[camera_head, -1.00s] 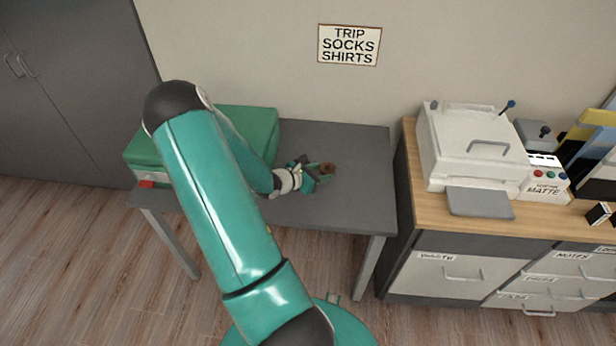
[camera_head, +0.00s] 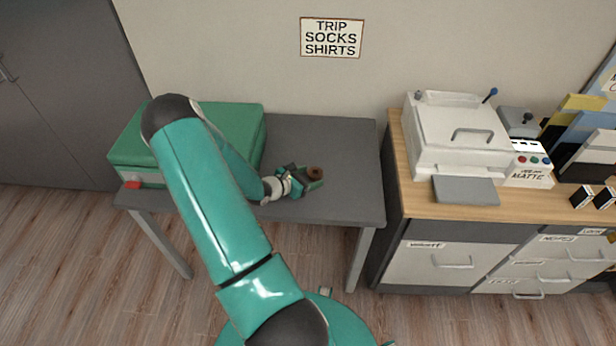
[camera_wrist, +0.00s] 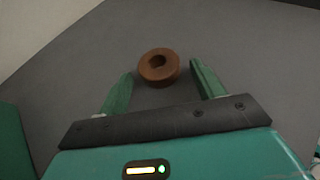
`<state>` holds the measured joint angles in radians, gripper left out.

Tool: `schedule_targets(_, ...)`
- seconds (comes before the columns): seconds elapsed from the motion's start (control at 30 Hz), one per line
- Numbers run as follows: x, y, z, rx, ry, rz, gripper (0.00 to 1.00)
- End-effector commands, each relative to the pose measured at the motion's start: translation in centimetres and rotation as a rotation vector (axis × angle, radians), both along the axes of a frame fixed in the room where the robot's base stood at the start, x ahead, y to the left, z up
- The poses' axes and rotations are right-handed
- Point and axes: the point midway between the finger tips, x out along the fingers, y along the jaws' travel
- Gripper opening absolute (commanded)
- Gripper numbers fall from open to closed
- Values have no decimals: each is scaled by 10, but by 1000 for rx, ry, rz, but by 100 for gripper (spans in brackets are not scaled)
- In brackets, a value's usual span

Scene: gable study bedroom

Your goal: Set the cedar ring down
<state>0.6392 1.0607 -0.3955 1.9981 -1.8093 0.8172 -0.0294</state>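The cedar ring (camera_wrist: 158,67) is a small brown ring with a dark hole. In the wrist view it lies on the grey table top (camera_wrist: 230,50), just beyond and between my fingertips. My gripper (camera_wrist: 160,82) is open, its two green fingers spread with a gap on each side of the ring. In the head view the ring (camera_head: 315,172) shows on the grey table (camera_head: 330,140) at the tip of my gripper (camera_head: 308,178). The ring's underside is hidden.
A green case (camera_head: 240,125) with a red latch stands on the table's left. A wooden-topped cabinet (camera_head: 410,190) with a white press (camera_head: 455,135) stands to the right. The table's back and right are clear. A "TRIP SOCKS SHIRTS" sign (camera_head: 331,38) hangs on the wall.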

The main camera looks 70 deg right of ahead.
Motion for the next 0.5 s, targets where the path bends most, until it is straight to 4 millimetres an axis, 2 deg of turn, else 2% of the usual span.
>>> schedule_targets(0.27,0,0,4,0,-1,0,68)
schedule_targets(0.37,7,8,8,0,-1,4,68)
schedule_targets(0.5,21,30,18,0,-1,5,68)
